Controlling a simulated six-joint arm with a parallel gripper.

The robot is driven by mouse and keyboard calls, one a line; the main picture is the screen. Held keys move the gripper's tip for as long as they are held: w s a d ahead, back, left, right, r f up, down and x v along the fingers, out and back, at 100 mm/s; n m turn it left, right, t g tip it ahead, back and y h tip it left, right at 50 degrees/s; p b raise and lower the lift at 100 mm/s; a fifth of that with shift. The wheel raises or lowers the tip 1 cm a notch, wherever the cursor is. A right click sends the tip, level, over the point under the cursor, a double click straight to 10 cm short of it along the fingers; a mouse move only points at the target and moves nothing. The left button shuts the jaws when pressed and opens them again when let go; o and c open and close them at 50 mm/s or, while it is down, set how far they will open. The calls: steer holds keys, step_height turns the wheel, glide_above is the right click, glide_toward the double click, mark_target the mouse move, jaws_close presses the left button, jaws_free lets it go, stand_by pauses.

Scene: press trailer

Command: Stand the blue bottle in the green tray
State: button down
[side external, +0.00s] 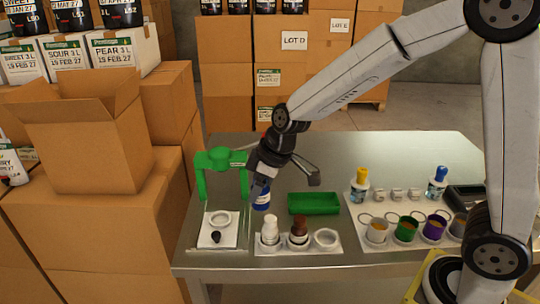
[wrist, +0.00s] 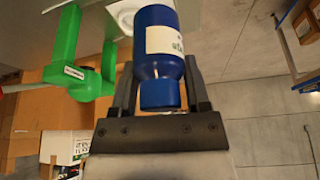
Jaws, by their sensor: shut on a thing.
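The blue bottle (wrist: 157,50) has a white label and is between the fingers of my gripper (wrist: 158,90) in the wrist view. In the side view the bottle (side external: 261,196) hangs below my gripper (side external: 262,182), slightly tilted, at the table's left part. My gripper is shut on it. The green tray (side external: 314,210) is a shallow rectangle on the steel table, to the right of the bottle, and looks empty. Whether the bottle's lower end touches anything is unclear.
A green press frame (side external: 222,162) stands left of my gripper, with a white plate (side external: 217,238) before it. A holder (side external: 298,245) with a white and a brown bottle sits in front of the tray. Several coloured cups (side external: 407,228) and two dropper bottles stand right. The table (side external: 330,160) behind the tray is clear.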

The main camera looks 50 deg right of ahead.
steer(key=shift+d, duration=0.1)
steer(key=s+d, duration=1.3)
steer(key=d, duration=0.5)
steer(key=shift+s+f, duration=0.3)
steer(key=shift+f, duration=0.1)
steer(key=shift+w+f, duration=0.1)
steer(key=shift+w, duration=0.05)
steer(key=shift+w+d+f, duration=0.5)
steer(key=shift+w+f, duration=1.05)
steer(key=shift+w, duration=0.6)
steer(key=shift+w+d+f, duration=0.55)
steer(key=shift+w+f, duration=0.95)
steer(key=shift+w, duration=0.65)
steer(key=shift+w+d+f, duration=0.5)
steer(key=shift+w+f, duration=1.05)
steer(key=shift+w, duration=0.6)
